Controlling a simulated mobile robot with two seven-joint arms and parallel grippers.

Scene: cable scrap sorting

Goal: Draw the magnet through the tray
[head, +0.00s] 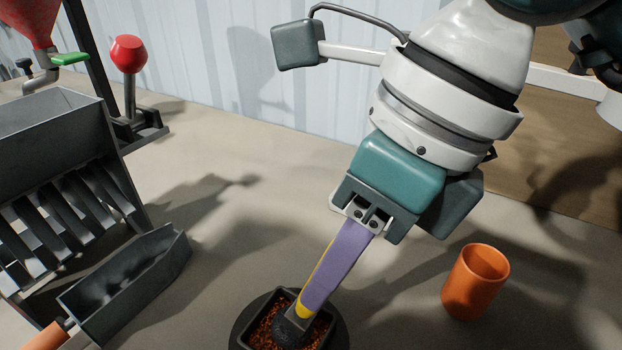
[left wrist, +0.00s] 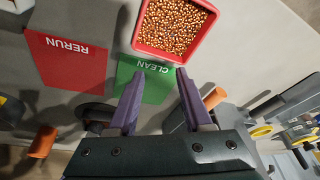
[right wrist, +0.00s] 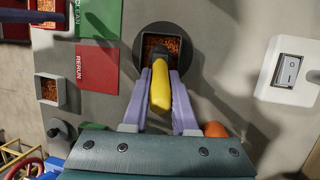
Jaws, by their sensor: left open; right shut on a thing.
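The magnet (right wrist: 160,92) has a yellow handle and a dark head. My right gripper (head: 308,296) is shut on the handle, its purple fingers pointing down into the tray. It also shows in the right wrist view (right wrist: 160,76). The tray (head: 246,334) is small, square and dark, with copper-coloured granules inside, on a dark round base. The magnet's dark head is inside the tray among the granules; whether it touches the bottom is hidden. My left gripper (left wrist: 160,72) is open and empty, in the left wrist view only, over the green CLEAN patch (left wrist: 150,84).
A red bin (left wrist: 137,38) of copper granules stands by the CLEAN patch, and a red RERUN patch (left wrist: 68,62) lies beside it. An orange cup (head: 470,290) stands right of the tray. A grey machine with a scoop (head: 130,290) stands left. A white switch box (right wrist: 292,78) lies right.

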